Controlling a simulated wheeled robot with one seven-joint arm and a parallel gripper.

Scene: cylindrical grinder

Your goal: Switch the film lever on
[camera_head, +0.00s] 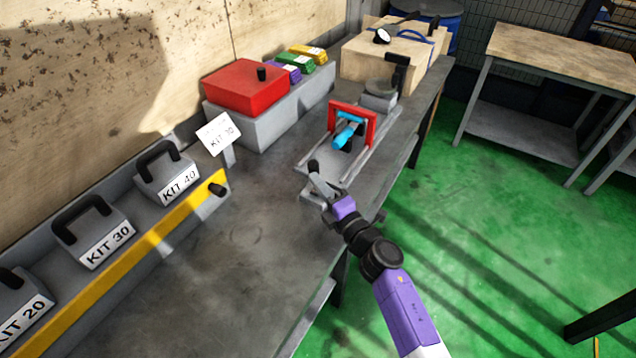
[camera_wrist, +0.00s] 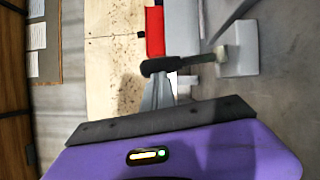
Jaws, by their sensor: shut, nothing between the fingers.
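The lever has a black handle (camera_wrist: 165,65) and a thin rod that runs right to a pale grey base (camera_wrist: 238,50) in the wrist view. In the head view its black end (camera_head: 313,167) stands at the near end of the grey rail fixture, by the bench's right edge. My gripper (camera_head: 320,186) is shut and empty, with its fingertips (camera_wrist: 162,80) right at the black handle. They overlap it in the wrist view; I cannot tell whether they touch. Part of the lever is hidden behind my fingers.
A red frame (camera_head: 366,118) with a blue cylinder (camera_head: 346,137) sits on the rails beyond. A red box (camera_head: 246,86) stands behind left. The kit tray with a yellow front (camera_head: 130,265) lies left. The bench middle (camera_head: 220,260) is clear.

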